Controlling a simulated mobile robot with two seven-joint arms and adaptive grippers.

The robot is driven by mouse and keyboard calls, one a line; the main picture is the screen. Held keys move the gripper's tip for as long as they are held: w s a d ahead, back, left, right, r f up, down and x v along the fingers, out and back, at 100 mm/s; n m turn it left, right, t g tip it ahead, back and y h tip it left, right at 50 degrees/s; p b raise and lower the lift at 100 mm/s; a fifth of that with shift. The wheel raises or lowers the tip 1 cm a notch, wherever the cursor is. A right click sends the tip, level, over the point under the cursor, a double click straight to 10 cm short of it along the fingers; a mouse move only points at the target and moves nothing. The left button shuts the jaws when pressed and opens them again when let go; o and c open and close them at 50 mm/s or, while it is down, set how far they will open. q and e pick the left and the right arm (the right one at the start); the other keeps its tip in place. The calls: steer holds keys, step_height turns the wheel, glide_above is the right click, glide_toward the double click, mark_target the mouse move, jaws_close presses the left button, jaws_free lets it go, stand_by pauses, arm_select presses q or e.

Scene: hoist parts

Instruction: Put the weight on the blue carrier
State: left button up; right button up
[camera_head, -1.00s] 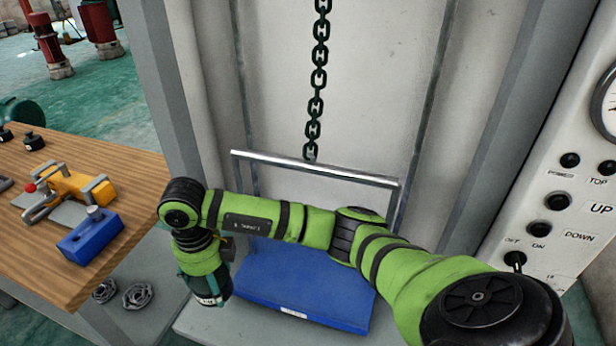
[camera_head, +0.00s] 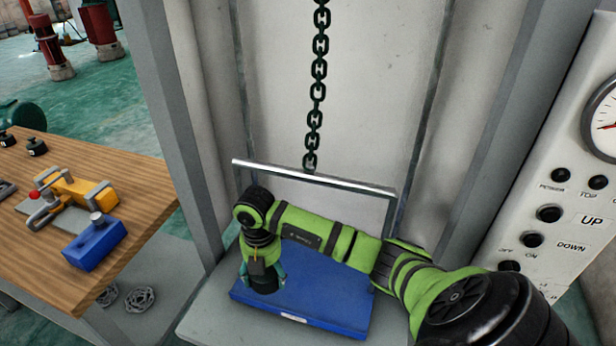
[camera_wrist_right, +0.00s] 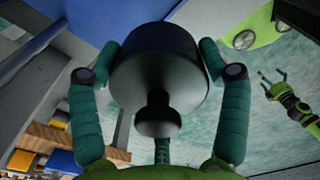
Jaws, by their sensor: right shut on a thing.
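The blue carrier (camera_head: 330,300) is a flat blue platform under a silver frame, below a hanging chain. My right gripper (camera_head: 262,284) is in front of the carrier's left part in the head view. The blue surface shows at the upper left of the right wrist view. My left gripper (camera_wrist_right: 272,80) shows small at the right of that view, empty with fingers apart.
A wooden table (camera_head: 150,190) at left holds a yellow-and-grey device (camera_head: 70,190), a blue block (camera_head: 95,243) and dark weights (camera_head: 36,146). The chain (camera_head: 318,90) and silver top bar (camera_head: 310,178) stand behind my right arm. A button panel (camera_head: 560,215) is at right.

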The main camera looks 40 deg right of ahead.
steer(key=shift+d+m, duration=0.45)
steer(key=shift+m, duration=0.25)
steer(key=shift+s+d+f, duration=0.1)
steer(key=shift+s+d, duration=0.05)
steer(key=shift+d, duration=0.15)
steer(key=p, duration=0.4)
glide_above(315, 290)
steer(key=w, duration=0.1)
steer(key=f, duration=0.6)
steer(key=shift+a, duration=0.25)
steer(key=shift+s+d+f, duration=0.15)
steer(key=shift+d+f, duration=0.25)
steer(key=shift+d, duration=0.05)
steer(key=shift+f, duration=2.05)
steer(key=shift+s, duration=0.1)
steer(key=o, duration=1.7)
steer(key=shift+s+a+f, duration=0.1)
steer(key=shift+s+f, duration=0.1)
steer(key=shift+r, duration=0.1)
